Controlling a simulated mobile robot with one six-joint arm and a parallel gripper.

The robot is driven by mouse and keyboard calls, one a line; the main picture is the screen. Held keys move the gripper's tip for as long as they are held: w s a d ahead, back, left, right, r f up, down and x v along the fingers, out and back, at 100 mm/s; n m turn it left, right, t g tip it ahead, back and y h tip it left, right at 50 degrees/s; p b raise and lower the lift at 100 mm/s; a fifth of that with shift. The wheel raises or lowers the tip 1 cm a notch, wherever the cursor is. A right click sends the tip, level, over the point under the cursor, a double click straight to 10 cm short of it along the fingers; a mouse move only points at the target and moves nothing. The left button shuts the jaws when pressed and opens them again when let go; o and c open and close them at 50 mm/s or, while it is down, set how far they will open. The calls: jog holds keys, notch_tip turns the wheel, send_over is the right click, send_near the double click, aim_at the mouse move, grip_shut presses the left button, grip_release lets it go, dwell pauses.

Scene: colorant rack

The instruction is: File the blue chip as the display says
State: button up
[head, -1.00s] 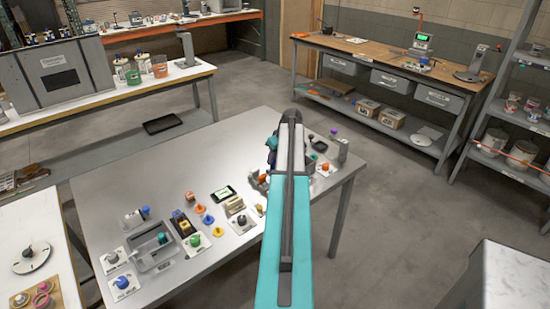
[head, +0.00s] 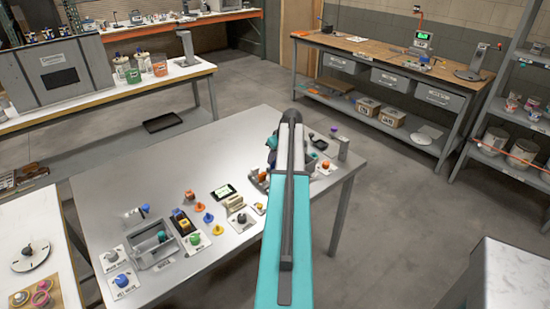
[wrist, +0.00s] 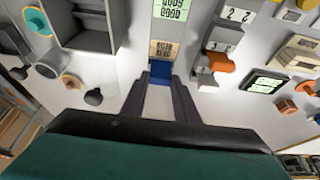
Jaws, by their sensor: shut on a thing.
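My gripper (wrist: 159,82) is shut on a small blue chip (wrist: 160,74) in the wrist view. Just beyond the chip is a tan label with dark marks (wrist: 163,49); I cannot tell if they touch. A black-framed display (wrist: 267,83) with a pale lit screen lies to the right, its text too small to read. It also shows in the head view (head: 223,192). A pale green panel with dark symbols (wrist: 171,8) is at the top edge. In the head view my arm hides the gripper tips and the chip.
In the wrist view a grey open bin (wrist: 88,40) is upper left and an orange piece (wrist: 217,61) stands close right. A tan block (wrist: 300,52) and an orange cube (wrist: 286,105) are farther right. The metal table (head: 120,180) has bare room at its back left.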

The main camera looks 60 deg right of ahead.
jog(key=shift+f, duration=0.45)
dwell(0.4)
jog(key=o, duration=1.5)
jog(key=shift+r, duration=0.1)
jog(key=shift+r+p, duration=1.2)
jog(key=shift+r, duration=2.2)
